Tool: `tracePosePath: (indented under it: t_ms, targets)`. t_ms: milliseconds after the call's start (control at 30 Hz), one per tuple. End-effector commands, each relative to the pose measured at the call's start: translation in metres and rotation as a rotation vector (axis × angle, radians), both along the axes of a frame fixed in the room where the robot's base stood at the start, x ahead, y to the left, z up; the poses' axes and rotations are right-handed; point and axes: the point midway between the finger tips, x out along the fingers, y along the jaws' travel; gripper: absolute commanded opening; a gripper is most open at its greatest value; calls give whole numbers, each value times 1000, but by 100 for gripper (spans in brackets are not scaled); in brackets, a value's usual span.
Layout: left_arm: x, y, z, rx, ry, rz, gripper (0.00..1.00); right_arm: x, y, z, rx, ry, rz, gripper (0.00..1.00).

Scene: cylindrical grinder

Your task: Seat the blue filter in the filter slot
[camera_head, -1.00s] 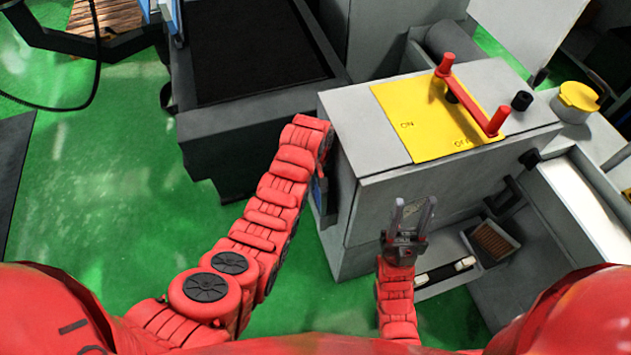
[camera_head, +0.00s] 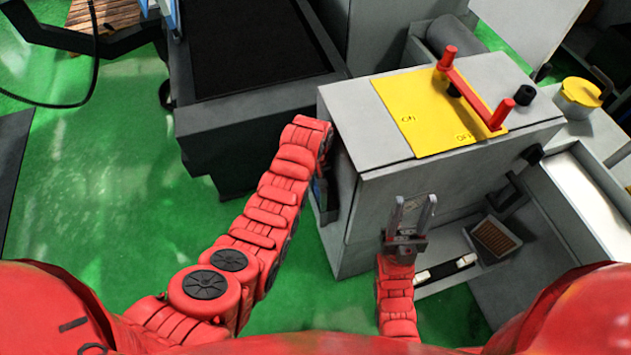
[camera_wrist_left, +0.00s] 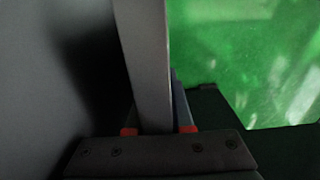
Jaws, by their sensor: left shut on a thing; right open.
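My left arm reaches to the left side of the grey machine cabinet, and its gripper (camera_wrist_left: 158,128) is shut on a thin slab seen edge-on in the left wrist view. The slab, which I take for the blue filter (camera_wrist_left: 153,65), looks grey there, with a dull bluish strip beside its lower right edge. In the head view a small blue patch (camera_head: 321,190) shows low beside the arm's end, against the cabinet's side. The fingers are hidden there. The filter slot is not clearly visible, so I cannot tell how the slab sits to it. My right gripper (camera_head: 413,210) is open and empty, fingers up, before the cabinet front.
The grey cabinet (camera_head: 370,215) carries a yellow ON/OFF plate (camera_head: 412,118) with a red handle (camera_head: 474,95). A dark-topped machine bed (camera_head: 250,50) stands behind my left arm. A small brown-filled tray (camera_head: 495,238) lies right of my right gripper. Green floor (camera_head: 120,180) is open at left.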

Motion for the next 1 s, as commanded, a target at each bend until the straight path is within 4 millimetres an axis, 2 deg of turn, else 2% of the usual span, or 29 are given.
tracePosePath:
  t_ms: [133,167,300,367,767,867,1000]
  targets:
    - [0,0,-5,0,0,0,0,0,0,-3,0,0,0,49]
    - [0,0,-4,0,0,0,21,0,0,-3,0,0,0,49]
    - [0,0,-4,0,0,0,47,0,0,-2,0,0,0,49]
    - [0,0,-4,0,0,0,55,0,0,-2,0,0,0,49]
    - [1,0,1,-1,-3,0,55,0,0,-4,0,0,0,49]
    - [1,0,10,-1,-3,0,55,0,0,-8,0,0,0,49]
    - [2,-1,33,-2,-6,0,55,0,0,-16,0,0,0,49]
